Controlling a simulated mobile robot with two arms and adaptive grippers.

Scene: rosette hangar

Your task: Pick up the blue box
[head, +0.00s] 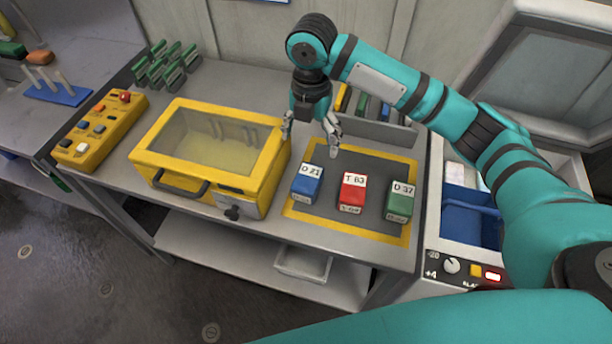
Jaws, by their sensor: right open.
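The blue box (306,187) has a white label on top. It stands at the left of a dark mat with a yellow border (372,234). A red box (351,196) stands to its right, and a green box (399,206) stands further right on the same mat. My right gripper (312,146) hangs above and behind the blue box with its fingers spread. My left gripper is not in view.
A yellow case with a clear lid (163,157) stands close left of the mat. A yellow control panel (98,128) and green racks (166,66) lie further left. An open machine with a blue bin (470,218) stands at the right. The bench front edge is clear.

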